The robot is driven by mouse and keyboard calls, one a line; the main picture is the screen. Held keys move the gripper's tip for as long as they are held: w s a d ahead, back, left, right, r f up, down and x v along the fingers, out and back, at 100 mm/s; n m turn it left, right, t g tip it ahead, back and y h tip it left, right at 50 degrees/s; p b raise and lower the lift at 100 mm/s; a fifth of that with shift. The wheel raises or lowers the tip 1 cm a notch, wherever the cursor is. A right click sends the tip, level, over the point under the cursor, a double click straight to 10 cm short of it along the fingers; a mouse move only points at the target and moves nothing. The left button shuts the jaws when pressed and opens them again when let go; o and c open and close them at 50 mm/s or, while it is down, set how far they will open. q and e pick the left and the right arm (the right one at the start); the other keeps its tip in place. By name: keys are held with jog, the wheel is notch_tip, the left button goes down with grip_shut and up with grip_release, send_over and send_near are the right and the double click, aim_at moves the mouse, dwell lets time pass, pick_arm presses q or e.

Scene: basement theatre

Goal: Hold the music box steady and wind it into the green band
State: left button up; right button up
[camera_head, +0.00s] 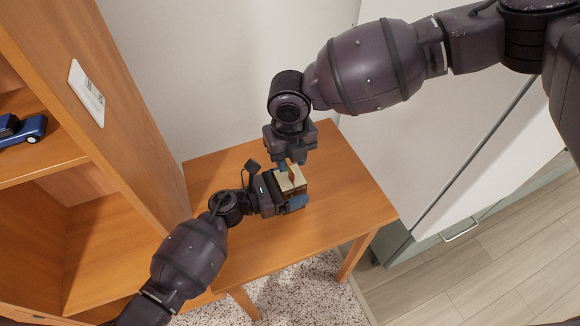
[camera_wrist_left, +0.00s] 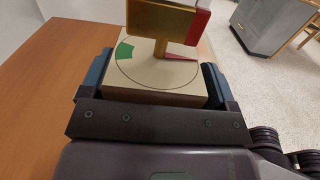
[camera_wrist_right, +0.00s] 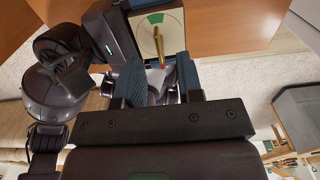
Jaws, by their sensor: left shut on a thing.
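The music box (camera_head: 291,180) is a cream block over the table. Its top, in the left wrist view (camera_wrist_left: 150,82), has a dial with a green band (camera_wrist_left: 125,52) and a red wedge. A gold key (camera_wrist_left: 160,22) with a red end stands up from the dial; the red end points away from the green band. My left gripper (camera_head: 283,192) is shut on the box, blue pads on both sides. My right gripper (camera_wrist_right: 158,72) is open beside the key (camera_wrist_right: 158,44); its blue fingers are apart and I see no contact with the key.
The wooden table (camera_head: 350,195) is bare around the box. A wooden shelf unit (camera_head: 120,120) with a blue toy car (camera_head: 22,130) stands at the left. A white wall is behind; a grey cabinet (camera_head: 440,150) is at the right.

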aim_at(290, 169)
jog(key=shift+f, duration=1.9)
grip_shut()
